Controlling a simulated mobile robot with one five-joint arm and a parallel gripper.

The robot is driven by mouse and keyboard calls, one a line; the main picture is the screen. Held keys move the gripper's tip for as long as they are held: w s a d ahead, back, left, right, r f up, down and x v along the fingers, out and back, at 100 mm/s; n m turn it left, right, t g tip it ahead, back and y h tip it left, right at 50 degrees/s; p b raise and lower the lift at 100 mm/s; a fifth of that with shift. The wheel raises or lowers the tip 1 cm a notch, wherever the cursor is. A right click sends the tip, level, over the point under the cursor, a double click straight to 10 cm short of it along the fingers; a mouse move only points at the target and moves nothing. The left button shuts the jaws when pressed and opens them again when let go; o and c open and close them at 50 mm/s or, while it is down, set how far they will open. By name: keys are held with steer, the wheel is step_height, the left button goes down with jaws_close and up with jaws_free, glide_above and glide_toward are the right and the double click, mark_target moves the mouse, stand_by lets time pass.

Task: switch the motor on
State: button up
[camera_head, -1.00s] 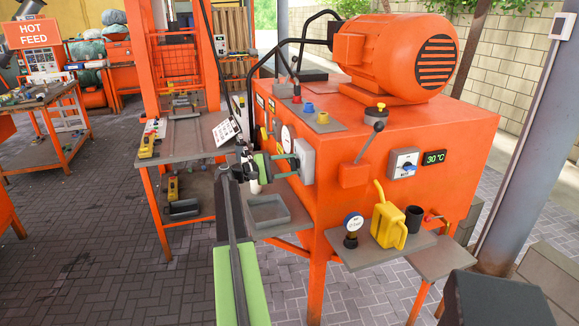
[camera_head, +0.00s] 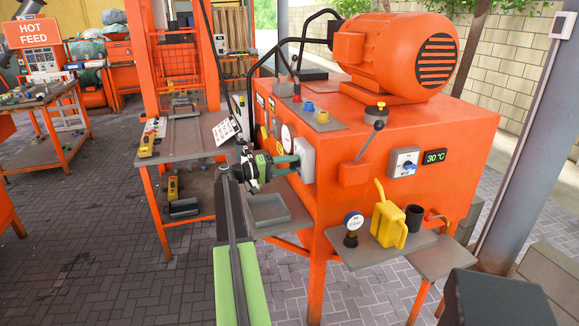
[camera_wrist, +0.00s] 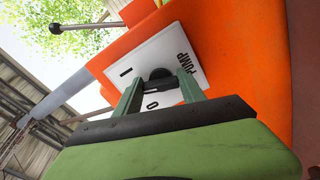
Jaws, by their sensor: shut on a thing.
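A pale switch box (camera_head: 307,160) is on the left side of the orange cabinet. The wrist view shows its white plate (camera_wrist: 178,50), marked PUMP, with I and O marks. A black knob (camera_wrist: 161,74) stands out from the plate. My gripper (camera_head: 292,166) is at this box, and in the wrist view its two green fingers (camera_wrist: 160,87) are shut on the knob, one on each side. The plate looks tilted in that view. The large orange motor (camera_head: 390,58) sits on top of the cabinet.
The cabinet front has a black-knobbed lever (camera_head: 378,126), a blue-handled switch (camera_head: 405,168) and a 30 °C display (camera_head: 434,157). A yellow can (camera_head: 388,220) and a dark cup (camera_head: 414,217) stand on a shelf below. A grey tray (camera_head: 268,222) lies beneath my gripper.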

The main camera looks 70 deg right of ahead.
steer(key=shift+f+m, duration=0.1)
steer(key=shift+m, duration=1.5)
steer(key=o, duration=1.4)
steer(key=shift+c, duration=0.2)
steer(key=v, duration=1.7)
steer(key=shift+w+a, duration=0.1)
